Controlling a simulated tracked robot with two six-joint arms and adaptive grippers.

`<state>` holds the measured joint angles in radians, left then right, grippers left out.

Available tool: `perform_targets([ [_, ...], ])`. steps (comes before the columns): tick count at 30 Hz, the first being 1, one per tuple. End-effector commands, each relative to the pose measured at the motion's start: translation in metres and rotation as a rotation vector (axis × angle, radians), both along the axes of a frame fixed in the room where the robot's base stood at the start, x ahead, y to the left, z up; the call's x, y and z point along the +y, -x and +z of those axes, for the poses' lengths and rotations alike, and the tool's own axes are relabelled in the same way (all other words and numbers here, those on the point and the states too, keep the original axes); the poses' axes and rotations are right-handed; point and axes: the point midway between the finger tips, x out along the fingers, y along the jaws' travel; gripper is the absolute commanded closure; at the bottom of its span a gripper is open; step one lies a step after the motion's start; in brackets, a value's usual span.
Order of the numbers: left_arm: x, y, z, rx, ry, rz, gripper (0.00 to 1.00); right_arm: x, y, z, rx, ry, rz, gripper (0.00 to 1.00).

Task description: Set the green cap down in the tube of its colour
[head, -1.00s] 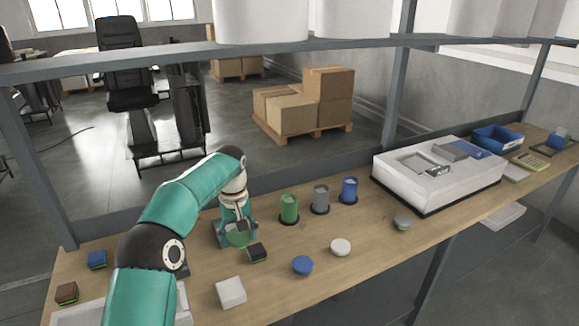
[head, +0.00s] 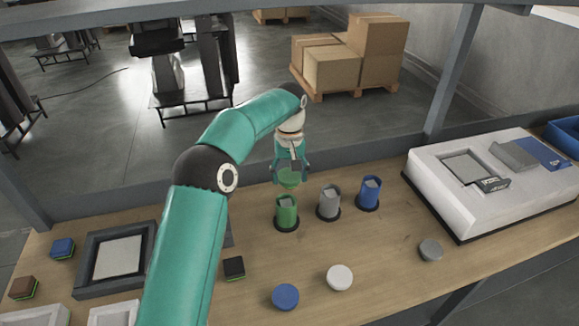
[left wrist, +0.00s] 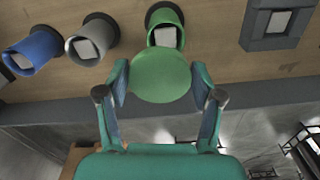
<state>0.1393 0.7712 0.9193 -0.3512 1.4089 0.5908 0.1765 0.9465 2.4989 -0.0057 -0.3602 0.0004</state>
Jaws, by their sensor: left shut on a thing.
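My left gripper (head: 291,171) is shut on the green cap (head: 289,180) and holds it in the air, just above and behind the mouth of the green tube (head: 287,214). In the left wrist view the green cap (left wrist: 160,75) sits between the two fingers, and the green tube (left wrist: 165,20) stands just beyond it, its open mouth partly covered by the cap. A pale item shows inside the tube. The grey tube (head: 329,204) and blue tube (head: 368,193) stand upright to the right. My right gripper is out of view.
A blue cap (head: 285,297), a white cap (head: 339,278) and a grey cap (head: 430,250) lie on the bench in front of the tubes. A white device (head: 450,205) stands at the right. A small dark block (head: 234,267) lies left of the tubes.

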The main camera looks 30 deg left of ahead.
Motion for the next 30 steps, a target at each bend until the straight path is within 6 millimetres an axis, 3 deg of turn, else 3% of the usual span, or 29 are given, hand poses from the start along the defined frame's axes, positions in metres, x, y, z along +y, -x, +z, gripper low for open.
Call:
perform_targets([
  [6, 0.013, 0.009, -0.013, 0.002, 0.0, 0.026, 0.68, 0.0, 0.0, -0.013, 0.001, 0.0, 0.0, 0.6],
  [17, 0.018, 0.012, -0.045, 0.002, 0.0, 0.035, 0.68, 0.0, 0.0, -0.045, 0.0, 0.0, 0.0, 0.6],
  [30, 0.019, 0.012, -0.059, 0.002, 0.0, 0.036, 0.68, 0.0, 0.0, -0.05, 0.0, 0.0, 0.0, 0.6],
])
